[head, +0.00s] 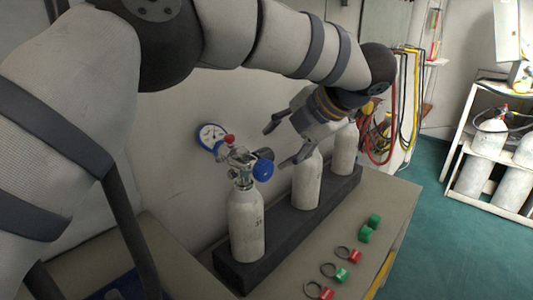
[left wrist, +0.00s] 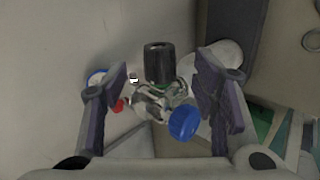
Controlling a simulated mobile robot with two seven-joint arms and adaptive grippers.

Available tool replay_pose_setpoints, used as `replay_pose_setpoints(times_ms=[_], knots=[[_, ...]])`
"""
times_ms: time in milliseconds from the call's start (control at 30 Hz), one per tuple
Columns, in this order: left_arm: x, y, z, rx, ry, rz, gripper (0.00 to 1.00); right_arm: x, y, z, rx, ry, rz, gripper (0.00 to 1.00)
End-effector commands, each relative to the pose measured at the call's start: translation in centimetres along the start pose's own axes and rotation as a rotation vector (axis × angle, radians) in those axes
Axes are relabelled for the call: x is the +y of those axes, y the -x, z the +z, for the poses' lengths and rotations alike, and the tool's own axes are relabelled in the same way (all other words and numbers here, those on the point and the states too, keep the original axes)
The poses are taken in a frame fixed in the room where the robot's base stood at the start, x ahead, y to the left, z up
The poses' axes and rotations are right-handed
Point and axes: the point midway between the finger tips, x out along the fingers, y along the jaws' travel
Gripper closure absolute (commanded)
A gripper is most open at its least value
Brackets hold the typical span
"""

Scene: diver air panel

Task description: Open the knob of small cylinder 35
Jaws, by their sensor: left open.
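The nearest small white cylinder (head: 246,222) stands upright in a dark rack; the faint mark on it is too small to read surely. On its top is a metal valve (head: 240,165) with a black knob (head: 263,154), a blue round part (head: 263,170), a red part (head: 229,139) and a gauge (head: 212,135). My left gripper (head: 277,146) is open and empty, just right of the valve. In the left wrist view, the black knob (left wrist: 159,62) shows between the open fingers, apart from both; the blue part (left wrist: 184,122) is below it. My right gripper is not in view.
Two more white cylinders (head: 306,182) (head: 344,150) stand behind in the dark rack (head: 284,228) on the table. Red and green tags (head: 341,275) lie along the table's right side. Hoses (head: 402,100) hang on the wall. A rack of larger cylinders (head: 482,165) stands far right.

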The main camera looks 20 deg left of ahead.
Motion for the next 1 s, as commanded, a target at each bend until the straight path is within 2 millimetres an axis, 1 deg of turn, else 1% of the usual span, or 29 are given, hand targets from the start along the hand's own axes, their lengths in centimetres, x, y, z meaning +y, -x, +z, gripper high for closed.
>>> replay_pose_setpoints(times_ms=[33,100,233,367,567,600,667,700,800,1000], knots=[[0.0,-1.2,-0.1,0.002,-0.001,-0.001,0.46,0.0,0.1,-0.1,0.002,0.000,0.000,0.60],[0.0,-2.8,-0.1,0.002,-0.002,-0.001,0.46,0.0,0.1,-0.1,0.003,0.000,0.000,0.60],[0.0,-4.7,0.0,0.001,-0.002,0.000,0.46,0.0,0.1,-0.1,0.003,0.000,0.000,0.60],[0.0,-5.5,0.0,0.000,-0.001,0.000,0.46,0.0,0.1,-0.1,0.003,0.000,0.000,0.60],[0.0,-5.5,0.0,0.000,-0.002,0.001,0.46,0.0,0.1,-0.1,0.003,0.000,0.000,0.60],[0.0,-5.5,0.0,0.000,-0.002,0.001,0.51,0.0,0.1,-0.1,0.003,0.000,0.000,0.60],[0.0,-5.5,0.0,0.000,-0.002,0.001,0.64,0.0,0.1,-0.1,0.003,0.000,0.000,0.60],[0.0,-5.5,0.0,0.000,-0.002,0.001,0.73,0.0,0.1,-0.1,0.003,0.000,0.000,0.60],[0.0,-5.5,0.0,0.000,-0.002,0.001,0.95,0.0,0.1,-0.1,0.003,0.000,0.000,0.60],[0.0,-5.5,0.0,0.000,-0.003,0.009,0.95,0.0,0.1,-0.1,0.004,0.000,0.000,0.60]])
